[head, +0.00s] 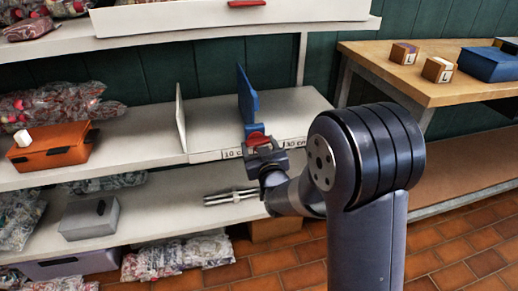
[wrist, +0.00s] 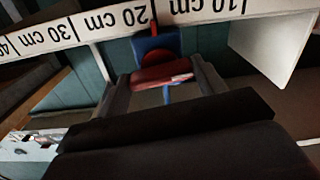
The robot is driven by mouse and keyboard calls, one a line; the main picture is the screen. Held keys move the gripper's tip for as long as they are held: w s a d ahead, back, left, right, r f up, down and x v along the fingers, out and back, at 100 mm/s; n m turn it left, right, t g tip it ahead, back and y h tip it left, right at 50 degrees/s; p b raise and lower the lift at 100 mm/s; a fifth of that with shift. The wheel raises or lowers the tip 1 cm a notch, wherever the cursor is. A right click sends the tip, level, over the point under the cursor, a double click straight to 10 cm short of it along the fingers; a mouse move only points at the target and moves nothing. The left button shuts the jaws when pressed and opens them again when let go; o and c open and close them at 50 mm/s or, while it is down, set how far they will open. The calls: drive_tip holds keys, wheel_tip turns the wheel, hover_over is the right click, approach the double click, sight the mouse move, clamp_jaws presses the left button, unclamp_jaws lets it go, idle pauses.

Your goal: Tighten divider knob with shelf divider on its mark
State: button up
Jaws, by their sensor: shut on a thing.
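The blue shelf divider (head: 247,96) stands upright on the middle shelf, at the shelf's front edge. Its blue clamp (wrist: 147,45) hangs at the scale strip (wrist: 190,14), close to the "20 cm" label in the wrist view; I cannot tell whether it sits exactly on a mark. The red knob (wrist: 163,75) is below the clamp and also shows in the head view (head: 256,139). My gripper (wrist: 163,86) is shut on the red knob, one finger on each side. In the head view the gripper partly hides the knob and the strip's 20 cm part.
A white divider (head: 180,118) stands left of the blue one. An orange box (head: 50,146) and bagged goods (head: 60,106) are on the same shelf's left. A grey box (head: 89,218) sits below. A wooden table (head: 440,90) stands at right.

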drive_tip(key=shift+m+b, duration=0.7)
drive_tip(key=shift+m, duration=0.2)
drive_tip(key=o, duration=1)
drive_tip(key=p+v, duration=0.1)
drive_tip(key=v, duration=0.9)
drive_tip(key=shift+s+d, duration=0.1)
drive_tip(key=shift+s, duration=0.3)
